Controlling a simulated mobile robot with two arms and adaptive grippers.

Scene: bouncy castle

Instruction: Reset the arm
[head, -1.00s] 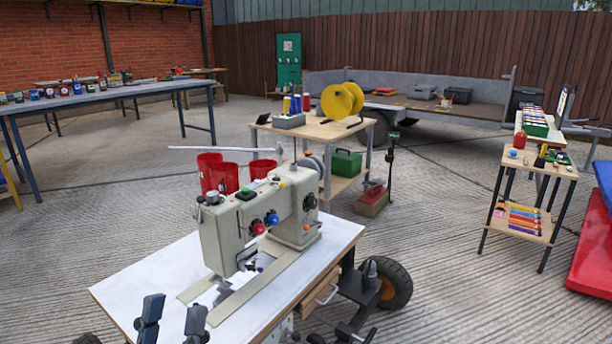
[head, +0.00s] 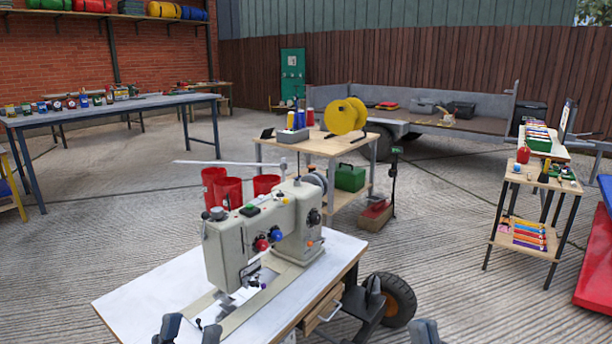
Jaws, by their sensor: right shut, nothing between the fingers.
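My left gripper (head: 189,331) shows at the bottom edge of the head view, in front of the near left part of the sewing table (head: 135,303). Its two dark fingertips stand apart with nothing seen between them. My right gripper (head: 425,332) shows only as a grey tip at the bottom edge, right of the table and its wheel. It is shut and empty. The rest of both grippers and arms is below the picture.
A beige sewing machine (head: 258,240) stands on the table, close beyond my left gripper. A black wheel (head: 397,300) is beside the table. Red bins (head: 228,192) and a wooden table (head: 330,146) stand behind. Open concrete lies right, before a small shelf stand (head: 520,244).

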